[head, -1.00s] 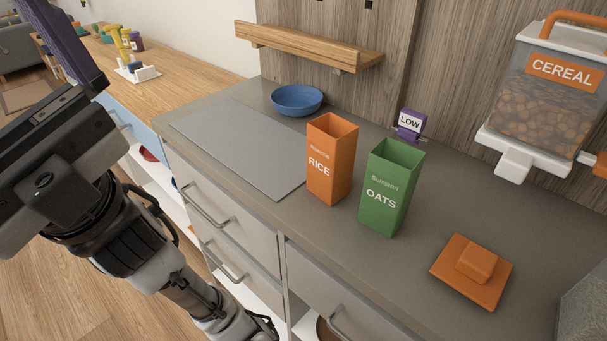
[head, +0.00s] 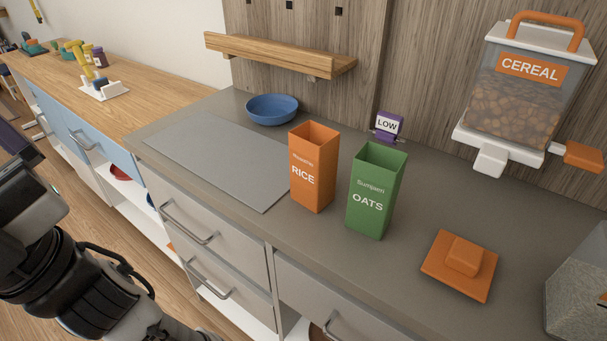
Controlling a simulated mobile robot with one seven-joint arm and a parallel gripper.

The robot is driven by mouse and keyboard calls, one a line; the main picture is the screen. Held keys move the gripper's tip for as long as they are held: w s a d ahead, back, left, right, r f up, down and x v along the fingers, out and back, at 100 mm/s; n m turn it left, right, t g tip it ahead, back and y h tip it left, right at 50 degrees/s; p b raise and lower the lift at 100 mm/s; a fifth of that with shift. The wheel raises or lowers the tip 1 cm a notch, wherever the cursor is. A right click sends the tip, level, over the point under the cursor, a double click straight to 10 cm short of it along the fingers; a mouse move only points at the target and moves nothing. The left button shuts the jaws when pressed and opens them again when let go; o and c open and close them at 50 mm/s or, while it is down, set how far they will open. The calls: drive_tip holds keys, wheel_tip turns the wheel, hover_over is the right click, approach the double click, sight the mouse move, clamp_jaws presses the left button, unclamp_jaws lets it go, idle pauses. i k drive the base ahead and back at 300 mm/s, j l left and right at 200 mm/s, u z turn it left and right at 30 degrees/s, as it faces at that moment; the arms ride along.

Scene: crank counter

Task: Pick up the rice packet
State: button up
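The rice packet (head: 312,170) is an orange, open-topped box marked RICE. It stands upright on the grey counter in the head view, left of the green oats packet (head: 376,192), with a small gap between them. Part of my gripper (head: 14,150) shows at the left edge, far to the left of the rice packet and apart from it. Its fingertips are cut off by the picture edge, so I cannot see whether it is open or holds anything.
A blue bowl (head: 272,110) and a grey flat board (head: 215,160) lie left of the packets. A purple LOW sign (head: 387,126) stands behind the oats. An orange lid (head: 459,266) lies at the right front.

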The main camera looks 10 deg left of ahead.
sight(314, 147)
drive_tip(key=k+l+z, duration=0.15)
drive_tip(key=z, duration=0.35)
drive_tip(key=k+l+z, duration=0.1)
drive_tip(key=z, duration=0.4)
drive_tip(key=l+u, duration=0.1)
drive_tip(key=u, duration=1.15)
